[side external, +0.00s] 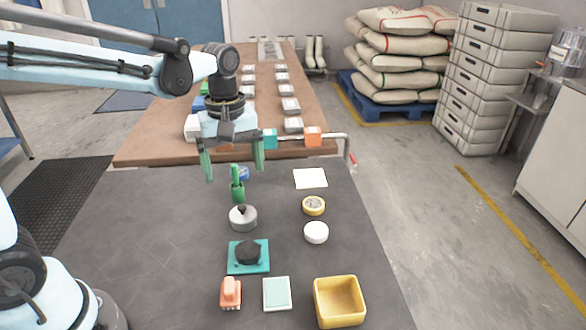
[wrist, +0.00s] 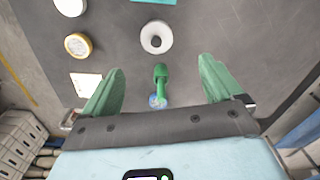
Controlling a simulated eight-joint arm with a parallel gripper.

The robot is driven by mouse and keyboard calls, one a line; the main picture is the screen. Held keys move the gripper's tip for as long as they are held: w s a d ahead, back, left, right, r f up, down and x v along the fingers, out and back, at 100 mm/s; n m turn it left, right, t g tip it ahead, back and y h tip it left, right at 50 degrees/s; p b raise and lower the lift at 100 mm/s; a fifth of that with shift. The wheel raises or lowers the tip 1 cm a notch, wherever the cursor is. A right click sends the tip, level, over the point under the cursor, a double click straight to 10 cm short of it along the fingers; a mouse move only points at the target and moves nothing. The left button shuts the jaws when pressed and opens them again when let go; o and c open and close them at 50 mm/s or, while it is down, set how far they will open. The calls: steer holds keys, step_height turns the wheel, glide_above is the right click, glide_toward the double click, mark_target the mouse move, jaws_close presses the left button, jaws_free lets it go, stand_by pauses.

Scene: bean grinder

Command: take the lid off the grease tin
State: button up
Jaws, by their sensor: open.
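The wrist view shows the tool (wrist: 160,74) between the fingers, apart from both. No label says which item is the grease tin. A round yellow-rimmed tin (side external: 313,206) and a round white lid or tin (side external: 316,233) lie to the right; the wrist view also shows the yellow one (wrist: 77,45) and the white one (wrist: 71,5).
Closer still are a teal block with a black part (side external: 248,256), an orange brush (side external: 231,293), a pale tray (side external: 277,294) and a yellow bin (side external: 340,300). A white sheet (side external: 310,178) lies right.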

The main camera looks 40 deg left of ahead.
glide_above(242, 206)
steer(key=f, duration=0.5)
steer(key=shift+s+a+f, duration=0.15)
steer(key=shift+s, duration=0.05)
steer(key=f, duration=0.3)
steer(key=shift+w+d+f, duration=0.2)
steer(key=shift+f, duration=0.85)
steer(key=c, duration=1.1)
